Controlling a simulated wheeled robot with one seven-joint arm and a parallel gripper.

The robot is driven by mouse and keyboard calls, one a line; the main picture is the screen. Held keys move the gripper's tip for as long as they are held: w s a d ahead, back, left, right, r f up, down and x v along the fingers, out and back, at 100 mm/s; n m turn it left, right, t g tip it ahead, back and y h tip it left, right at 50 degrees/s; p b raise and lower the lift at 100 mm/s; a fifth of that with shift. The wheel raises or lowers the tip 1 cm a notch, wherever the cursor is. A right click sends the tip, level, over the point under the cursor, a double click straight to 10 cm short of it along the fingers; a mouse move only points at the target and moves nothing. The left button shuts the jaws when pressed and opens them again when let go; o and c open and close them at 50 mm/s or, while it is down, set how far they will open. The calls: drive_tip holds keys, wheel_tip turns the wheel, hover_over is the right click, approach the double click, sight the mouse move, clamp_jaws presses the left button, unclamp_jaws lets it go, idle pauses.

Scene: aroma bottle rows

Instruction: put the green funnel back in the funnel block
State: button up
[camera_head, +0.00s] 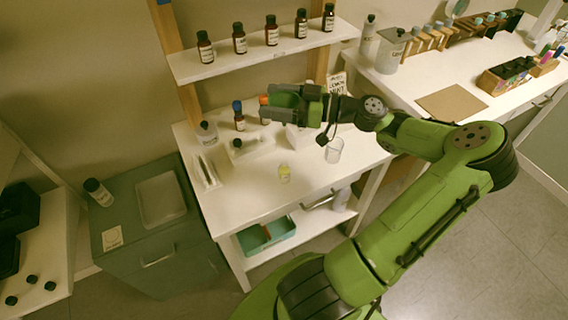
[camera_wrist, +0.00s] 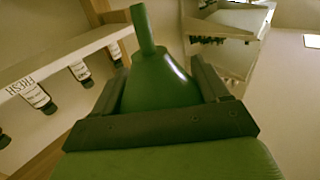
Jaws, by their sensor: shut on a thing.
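In the wrist view, the green funnel (camera_wrist: 160,82) sits between the two fingers of my gripper (camera_wrist: 162,92), its narrow spout toward the top of the picture. My gripper is shut on it. A low white block (camera_head: 258,146) stands on the table to the left of my gripper, and another pale block (camera_head: 299,137) is partly hidden below my gripper. I cannot tell which is the funnel block.
Brown bottles stand on the shelf (camera_head: 262,62) above. A blue-capped bottle (camera_head: 239,118) and an orange-capped one are close to my gripper.

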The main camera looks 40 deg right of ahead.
drive_tip(key=shift+f, duration=0.15)
wheel_tip(320, 180, down, 17)
drive_tip(key=b, duration=0.4)
drive_tip(key=shift+f, duration=0.2)
drive_tip(key=shift+f, duration=0.1)
drive_tip(key=shift+f+b, duration=0.15)
drive_tip(key=shift+b, duration=0.25)
drive_tip(key=o, duration=1)
